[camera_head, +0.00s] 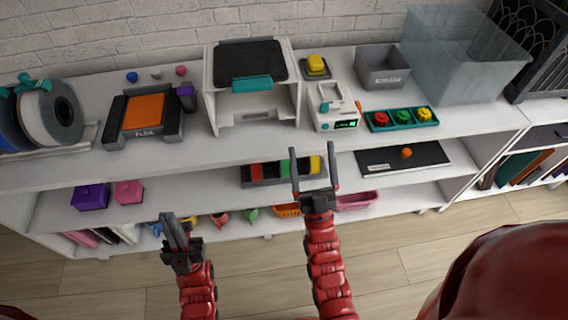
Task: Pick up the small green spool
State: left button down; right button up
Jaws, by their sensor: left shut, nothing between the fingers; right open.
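A small green round piece (404,115), which looks like the small green spool, sits in the middle of a teal tray (372,127) on the right part of the white top surface. A red piece (381,118) is on its left and a yellow piece (425,114) on its right. My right gripper (309,152) is open and empty, in front of the shelf unit, left of and nearer than the tray. My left gripper (172,218) is shut and empty, lower left, far from the tray.
A white device (325,105) with an orange knob stands left of the tray. A grey bin (383,68) and clear box (462,55) stand behind it. The lower shelf holds a coloured block rack (258,171) and a black board (430,154). The top surface before the tray is clear.

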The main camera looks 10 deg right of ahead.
jog(key=w+a+f+g+h+b, duration=0.1)
jog(key=w+f+g, duration=0.25)
jog(key=f, duration=0.25)
jog(key=w+a+f+g+b, duration=0.1)
jog(key=w+f+g, duration=0.25)
jog(key=f, duration=0.25)
jog(key=g+b, duration=0.2)
jog(key=g, duration=0.5)
send_near(286, 165)
jog(key=shift+m, duration=0.4)
jog(key=p+x, duration=0.1)
jog(key=x, duration=0.8)
jog(key=shift+w+f, duration=0.15)
jog(key=shift+w, duration=0.05)
jog(key=x, duration=0.3)
jog(key=shift+d+b, duration=0.1)
jog(key=shift+b, duration=0.2)
jog(key=shift+w+f, duration=0.25)
jog(key=shift+w, duration=0.5)
grip_shut()
